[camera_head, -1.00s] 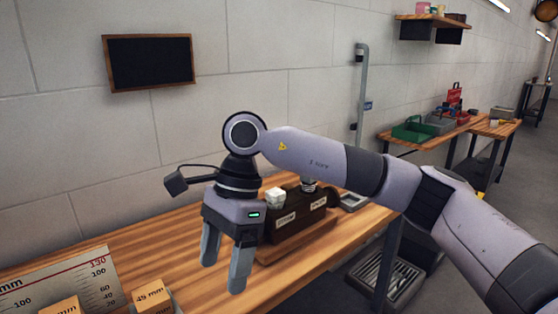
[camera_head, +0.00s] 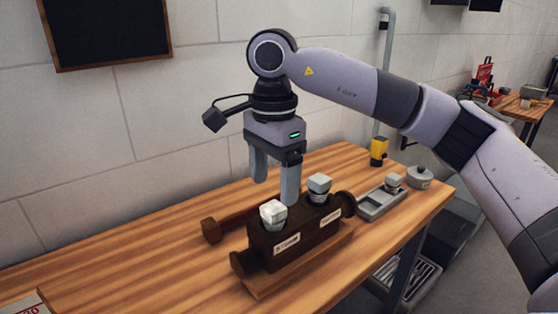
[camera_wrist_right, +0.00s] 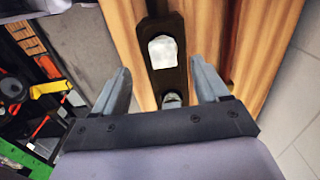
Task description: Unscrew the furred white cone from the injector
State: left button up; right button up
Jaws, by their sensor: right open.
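The injector (camera_head: 300,243) is a dark brown block with two labels on its front, standing on a wooden base on the bench. A rough white cone (camera_head: 273,214) sits upright in its left end. A smoother grey cone (camera_head: 319,188) sits in its right end. My right gripper (camera_head: 274,188) is open and empty, pointing down, with its fingers above and behind the block. In the right wrist view the white cone (camera_wrist_right: 163,52) shows between and beyond the open fingers (camera_wrist_right: 161,72), apart from them. The grey cone (camera_wrist_right: 172,98) is partly cut off by the gripper body. My left gripper is not in view.
A tool with a reddish handle (camera_head: 228,225) lies behind the injector. To the right are a grey tray (camera_head: 376,207) with a small pale piece in it, a lidded grey pot (camera_head: 420,178) and a yellow object (camera_head: 378,151). The bench's left side (camera_head: 130,262) is mostly clear.

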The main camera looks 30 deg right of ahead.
aim_at(274, 205)
jog(key=shift+w+d, duration=0.3)
jog(key=shift+d, duration=0.05)
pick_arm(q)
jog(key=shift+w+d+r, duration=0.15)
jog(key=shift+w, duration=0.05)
pick_arm(e)
jog(key=shift+f, duration=3.45)
jog(key=c, duration=1.3)
jog(key=n, duration=0.4)
jog(key=shift+c, duration=0.2)
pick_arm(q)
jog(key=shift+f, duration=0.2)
pick_arm(e)
jog(key=shift+a+n, duration=0.1)
jog(key=shift+n, duration=1)
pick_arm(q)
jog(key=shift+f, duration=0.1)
pick_arm(e)
jog(key=shift+w+n, duration=0.1)
jog(key=shift+n, duration=0.8)
